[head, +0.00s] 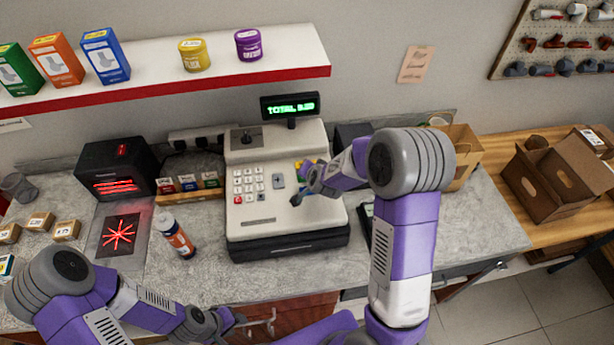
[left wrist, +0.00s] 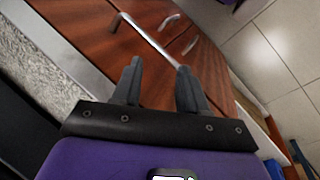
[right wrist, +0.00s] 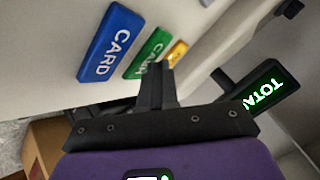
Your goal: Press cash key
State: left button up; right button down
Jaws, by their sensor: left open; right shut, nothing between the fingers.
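The cash register (head: 285,228) stands on the counter with a keypad and a lit green display (head: 291,106) reading TOTAL and an amount too small to read surely. In the right wrist view a green key (right wrist: 147,53), its lettering looking like CASH, lies between a blue CARD key (right wrist: 110,43) and a yellow key (right wrist: 176,53). My right gripper (right wrist: 163,70) is shut and empty, its fingertips beside the green key's lower end; I cannot tell whether they touch. In the head view it hides most coloured keys. My left gripper (left wrist: 160,68) is open and empty before the wooden drawer fronts (left wrist: 85,30).
A card terminal (head: 381,240) lies right of the register. Cardboard boxes (head: 555,180) stand on the wooden bench.

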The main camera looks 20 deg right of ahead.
jog(key=shift+f, duration=0.1)
dwell(0.4)
jog(key=shift+r+p, duration=0.35)
jog(key=shift+r, duration=0.25)
notch_tip(320, 180, up, 6)
jog(key=p, duration=0.5)
jog(key=shift+f, duration=0.1)
dwell(0.7)
